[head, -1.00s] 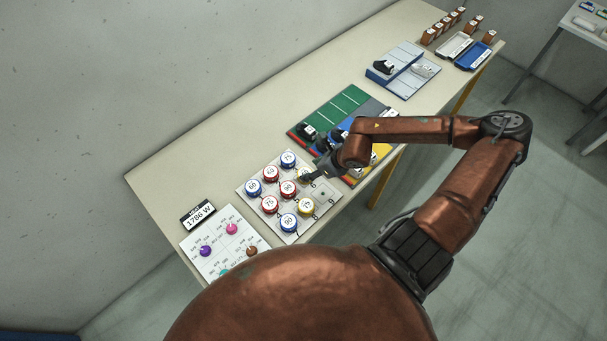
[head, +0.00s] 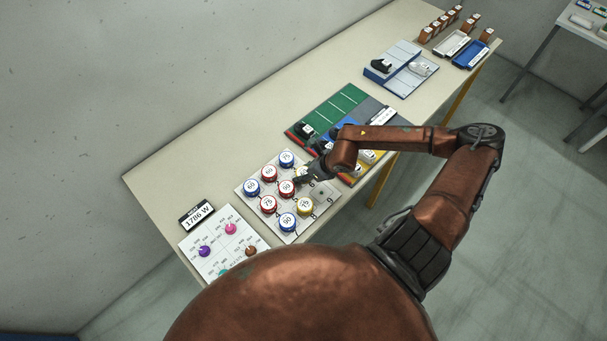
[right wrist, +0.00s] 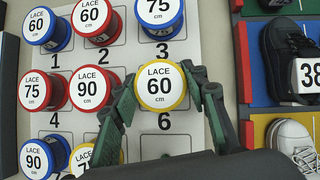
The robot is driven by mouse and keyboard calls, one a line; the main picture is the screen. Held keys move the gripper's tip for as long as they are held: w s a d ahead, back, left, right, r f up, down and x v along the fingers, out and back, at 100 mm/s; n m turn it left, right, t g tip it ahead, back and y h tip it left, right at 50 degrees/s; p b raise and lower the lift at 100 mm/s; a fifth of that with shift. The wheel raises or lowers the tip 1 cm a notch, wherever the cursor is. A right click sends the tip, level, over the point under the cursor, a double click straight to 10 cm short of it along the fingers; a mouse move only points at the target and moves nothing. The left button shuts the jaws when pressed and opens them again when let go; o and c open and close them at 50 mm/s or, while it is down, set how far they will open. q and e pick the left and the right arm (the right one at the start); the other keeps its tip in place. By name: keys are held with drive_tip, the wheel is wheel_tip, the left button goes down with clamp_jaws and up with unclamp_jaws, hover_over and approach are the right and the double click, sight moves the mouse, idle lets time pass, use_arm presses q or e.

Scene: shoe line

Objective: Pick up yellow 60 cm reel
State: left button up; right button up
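The yellow 60 cm reel (right wrist: 160,86) sits on the white reel board (right wrist: 207,20), above the number 6, in the right wrist view. My right gripper (right wrist: 158,90) has its two dark fingers spread on either side of this reel; contact on both sides cannot be made out. In the head view, my right gripper (head: 306,178) is low over the board's right side and mostly hides that reel. A second yellow reel (head: 305,207) stands nearer the front; in the wrist view a finger partly covers it (right wrist: 82,160). My left gripper is not in view.
Red reels (right wrist: 89,88) and blue reels (right wrist: 46,26) stand close to the left and above. To the right, shoes (right wrist: 290,60) rest on coloured mats. A dial panel (head: 222,245) and a 1786 W sign (head: 197,216) are on the table's near end.

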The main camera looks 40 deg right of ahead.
drive_tip(key=c, duration=0.4)
drive_tip(key=shift+o, duration=0.2)
drive_tip(key=shift+r, duration=0.1)
